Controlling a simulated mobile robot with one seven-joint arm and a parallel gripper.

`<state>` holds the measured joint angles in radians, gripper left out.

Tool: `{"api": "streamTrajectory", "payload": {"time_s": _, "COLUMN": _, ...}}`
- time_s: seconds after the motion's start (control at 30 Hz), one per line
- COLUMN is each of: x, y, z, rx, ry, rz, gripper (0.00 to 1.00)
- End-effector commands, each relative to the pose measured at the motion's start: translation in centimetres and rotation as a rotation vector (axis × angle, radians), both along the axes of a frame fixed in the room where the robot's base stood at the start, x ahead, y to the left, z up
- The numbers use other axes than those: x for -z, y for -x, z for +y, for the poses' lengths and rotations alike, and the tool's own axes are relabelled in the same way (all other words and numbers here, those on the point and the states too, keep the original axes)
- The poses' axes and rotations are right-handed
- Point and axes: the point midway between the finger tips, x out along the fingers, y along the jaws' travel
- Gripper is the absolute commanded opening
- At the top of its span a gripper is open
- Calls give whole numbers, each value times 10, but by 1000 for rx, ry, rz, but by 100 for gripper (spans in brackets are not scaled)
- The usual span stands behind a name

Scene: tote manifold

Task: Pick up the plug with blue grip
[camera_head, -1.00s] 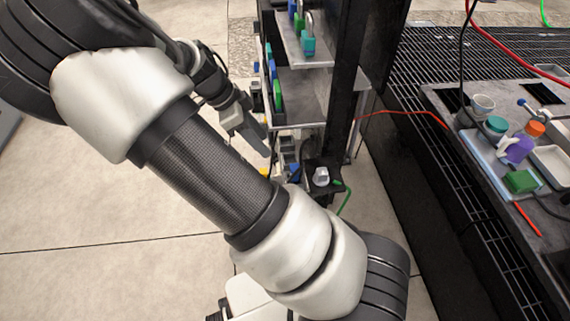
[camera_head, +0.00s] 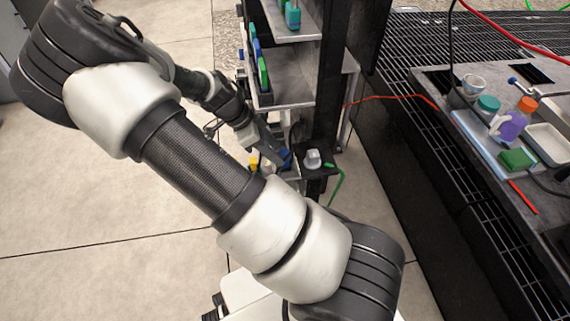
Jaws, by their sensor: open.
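A small blue item (camera_head: 286,158), possibly the blue-gripped plug, shows low at the foot of the shelf rack, beside a yellow item (camera_head: 253,164). Only part of it is visible. My gripper (camera_head: 270,148) points down to the right, open, with its fingertips close to the blue item in the picture. I cannot tell whether they touch it. Nothing is seen between the jaws. Another blue item (camera_head: 257,50) stands on the rack's shelf, so which blue thing is the plug is uncertain.
The shelf rack (camera_head: 292,88) holds green and blue items. A black bracket with a clear knob (camera_head: 313,159) and a green cable (camera_head: 336,185) sit right of the gripper. A bench with bottles (camera_head: 510,126) and a tray stands at right. Floor at left is clear.

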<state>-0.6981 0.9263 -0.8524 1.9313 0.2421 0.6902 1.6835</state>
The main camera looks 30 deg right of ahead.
Motion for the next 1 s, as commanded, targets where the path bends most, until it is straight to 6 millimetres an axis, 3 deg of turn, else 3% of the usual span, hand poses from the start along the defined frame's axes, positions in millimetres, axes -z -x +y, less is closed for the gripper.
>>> {"api": "streamTrajectory", "payload": {"time_s": 0.3, "x": 40, "y": 5, "z": -21, "rx": 2, "ry": 1, "rz": 1, "gripper": 42}}
{"api": "streamTrajectory", "payload": {"time_s": 0.53, "x": 41, "y": 6, "z": -22, "rx": 0, "ry": 1, "rz": 0, "gripper": 42}}
{"api": "streamTrajectory", "payload": {"time_s": 0.8, "x": 41, "y": 5, "z": -22, "rx": 0, "ry": 1, "rz": 0, "gripper": 0}}
{"api": "streamTrajectory", "payload": {"time_s": 1.0, "x": 41, "y": 5, "z": -22, "rx": 0, "ry": 1, "rz": 0, "gripper": 0}}
